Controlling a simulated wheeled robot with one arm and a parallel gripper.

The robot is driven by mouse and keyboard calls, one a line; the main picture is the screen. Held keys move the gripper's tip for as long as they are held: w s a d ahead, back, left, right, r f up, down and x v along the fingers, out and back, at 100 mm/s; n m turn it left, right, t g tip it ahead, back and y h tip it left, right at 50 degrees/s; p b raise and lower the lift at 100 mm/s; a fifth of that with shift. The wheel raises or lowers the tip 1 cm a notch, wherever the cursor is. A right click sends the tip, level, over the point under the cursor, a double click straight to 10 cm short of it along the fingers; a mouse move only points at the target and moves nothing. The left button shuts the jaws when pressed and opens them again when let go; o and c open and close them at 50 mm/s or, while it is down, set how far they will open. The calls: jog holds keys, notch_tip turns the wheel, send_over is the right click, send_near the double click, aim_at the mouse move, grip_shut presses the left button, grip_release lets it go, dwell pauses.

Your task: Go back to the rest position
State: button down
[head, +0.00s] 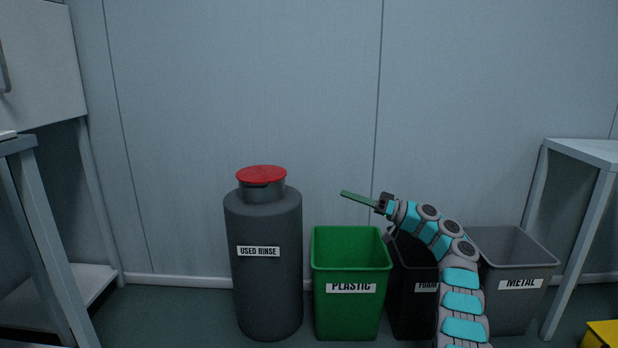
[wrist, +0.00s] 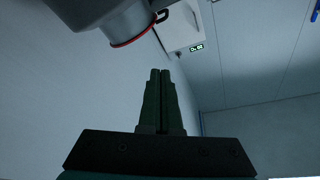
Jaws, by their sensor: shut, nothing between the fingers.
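My gripper (head: 358,197) is in the head view at the end of my teal and grey arm. It is raised above the bins, pointing left toward the wall side, over the rear of the green bin. In the wrist view my gripper (wrist: 160,72) shows its two dark green fingers together, shut, with nothing between them. The red-lidded grey container also shows at the top left of the wrist view, its red rim (wrist: 133,41) apart from the fingers.
The grey USED RINSE container (head: 263,270) stands left of the green PLASTIC bin (head: 350,268). A black FOAM bin (head: 411,285) is partly hidden by my arm. A grey METAL bin (head: 518,265) stands right of it. Tables flank both sides; a yellow object (head: 603,335) is at lower right.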

jog(key=s+a+r+m+h, duration=0.1)
jog(key=s+a+m+h, duration=0.1)
jog(key=a+m+h, duration=0.55)
jog(key=s+a+f+g+h, duration=0.2)
jog(key=s, duration=0.7)
jog(key=s+a+f+g+h, duration=0.1)
jog(key=s+a+h, duration=0.1)
jog(key=s, duration=0.7)
jog(key=s+d+f+m+g+h, duration=0.1)
jog(key=s+d+f+h, duration=0.3)
jog(key=s, duration=1.1)
jog(key=s+d+f+g+h, duration=0.15)
jog(key=s+d+f, duration=0.35)
jog(key=s, duration=0.9)
jog(key=s+d+f+m+g+h, duration=0.1)
jog(key=s+d+f+h, duration=0.4)
jog(key=s, duration=1)
notch_tip(320, 180, up, 17)
jog(key=y+p, duration=0.1)
jog(key=p, duration=1.4)
jog(key=shift+d+f, duration=0.15)
jog(key=shift+d, duration=0.2)
jog(key=shift+w, duration=0.1)
